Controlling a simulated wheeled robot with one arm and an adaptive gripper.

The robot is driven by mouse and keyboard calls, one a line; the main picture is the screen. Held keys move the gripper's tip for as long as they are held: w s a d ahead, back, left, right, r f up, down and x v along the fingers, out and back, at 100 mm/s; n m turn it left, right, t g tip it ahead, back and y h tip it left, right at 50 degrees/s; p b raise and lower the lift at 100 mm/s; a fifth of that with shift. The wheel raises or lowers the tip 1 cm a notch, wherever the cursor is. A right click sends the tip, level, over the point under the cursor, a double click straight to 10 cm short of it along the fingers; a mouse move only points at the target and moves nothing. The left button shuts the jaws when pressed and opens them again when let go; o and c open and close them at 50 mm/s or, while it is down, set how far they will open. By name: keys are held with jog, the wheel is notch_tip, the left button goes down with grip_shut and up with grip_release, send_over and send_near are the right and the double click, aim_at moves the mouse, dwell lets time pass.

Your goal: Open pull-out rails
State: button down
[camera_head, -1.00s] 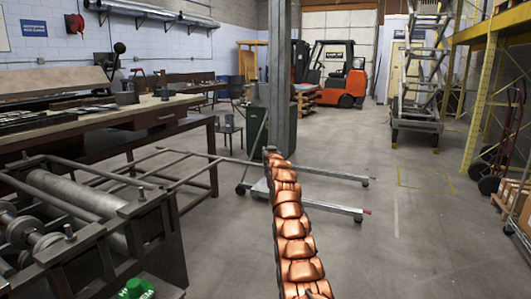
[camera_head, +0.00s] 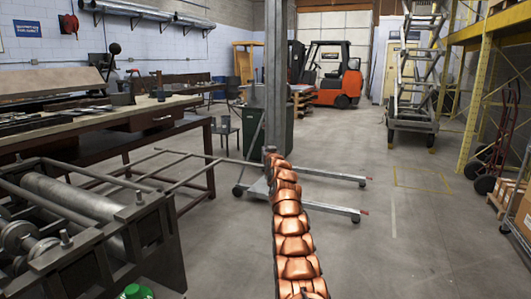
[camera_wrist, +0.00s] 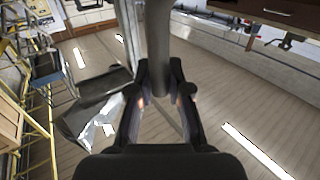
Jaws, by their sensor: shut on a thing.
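The forming machine (camera_head: 90,235) with its long steel roller (camera_head: 65,203) stands at the lower left in the head view. Thin metal rails (camera_head: 185,154) reach out from it to the right, above the floor. In the wrist view my gripper (camera_wrist: 166,92) has its two dark fingers closed around a grey round bar (camera_wrist: 158,40). The bar runs from the top of the picture down between the fingers. I cannot tell from these frames which part of the rails this bar is. My gripper does not show clearly in the head view.
A workbench (camera_head: 160,117) stands behind the machine. A steel post (camera_head: 277,75) and a low wheeled base with legs (camera_head: 322,208) stand in the middle. An orange forklift (camera_head: 338,80) is at the back. The floor to the right of centre is mostly clear.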

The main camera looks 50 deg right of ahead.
jog(key=shift+s+d+r, duration=0.15)
jog(key=shift+s+d, duration=0.15)
jog(key=shift+d, duration=0.05)
jog(key=c, duration=1.2)
grip_release()
jog(key=shift+d, duration=0.1)
jog(key=shift+o, duration=0.5)
jog(key=shift+w+a, duration=0.2)
